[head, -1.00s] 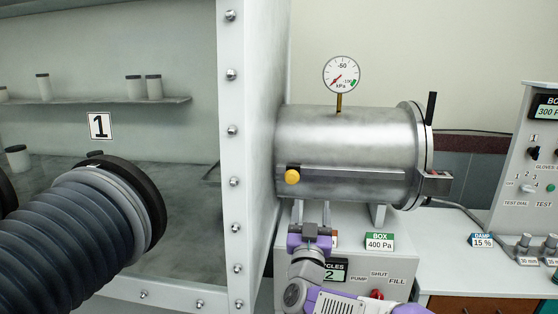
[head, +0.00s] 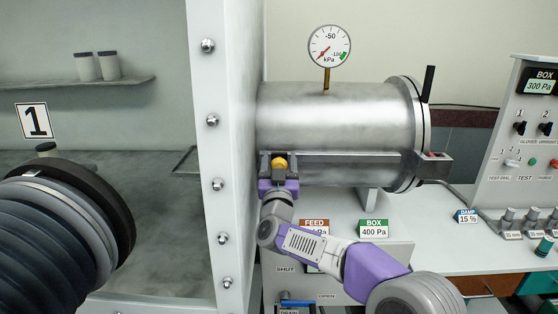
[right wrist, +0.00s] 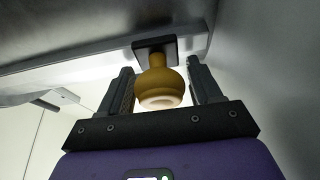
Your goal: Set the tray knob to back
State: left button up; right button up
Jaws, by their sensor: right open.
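The tray knob (head: 279,163) is a yellow knob on the rail (head: 340,167) along the side of the steel cylinder, near its left end by the glovebox wall. My right gripper (head: 279,167) is at the knob, one finger on each side of it. In the right wrist view the yellow knob (right wrist: 160,85) sits on a dark square base between the two open fingers (right wrist: 160,90), with a visible gap on at least the right side. My left gripper is not in view.
The glovebox wall (head: 228,120) with bolts stands close left of my right gripper. A black glove port (head: 70,220) is at left. A gauge (head: 329,46) tops the cylinder (head: 335,115). A control panel (head: 530,130) is at right.

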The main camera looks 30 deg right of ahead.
jog(key=shift+w+d+r, duration=0.1)
jog(key=shift+w, duration=0.15)
grip_shut()
jog(key=shift+w, duration=0.1)
